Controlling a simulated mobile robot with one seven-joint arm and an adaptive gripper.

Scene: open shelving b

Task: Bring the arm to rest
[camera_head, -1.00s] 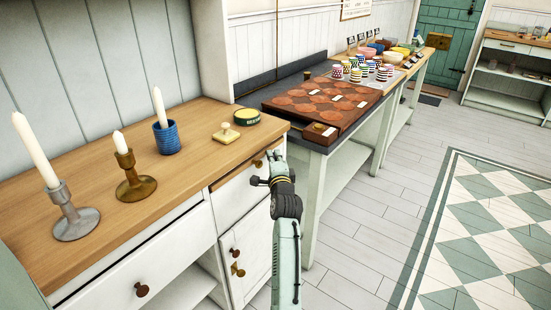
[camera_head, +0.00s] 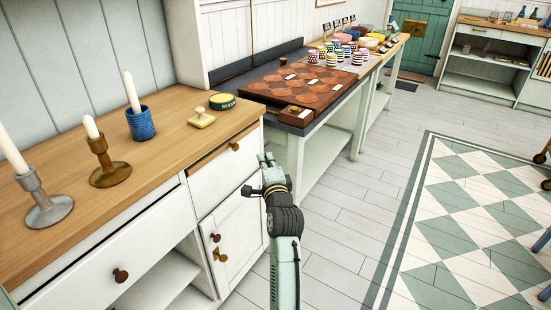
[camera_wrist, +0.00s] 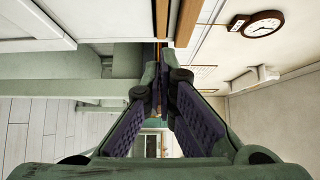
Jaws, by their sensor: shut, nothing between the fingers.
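My arm reaches up from the bottom of the head view, in front of the right end of a white cabinet (camera_head: 205,215). My gripper (camera_head: 266,158) is at its far end, beside the cabinet's upper drawer (camera_head: 222,168). In the wrist view the two dark-padded fingers (camera_wrist: 163,65) run forward and come together near the top centre. Nothing shows between them. I cannot tell how far the gripper is from the drawer front.
Candlesticks (camera_head: 108,172), a blue holder (camera_head: 140,124), a butter dish (camera_head: 202,119) and a green tin (camera_head: 222,102) stand on the wooden top.

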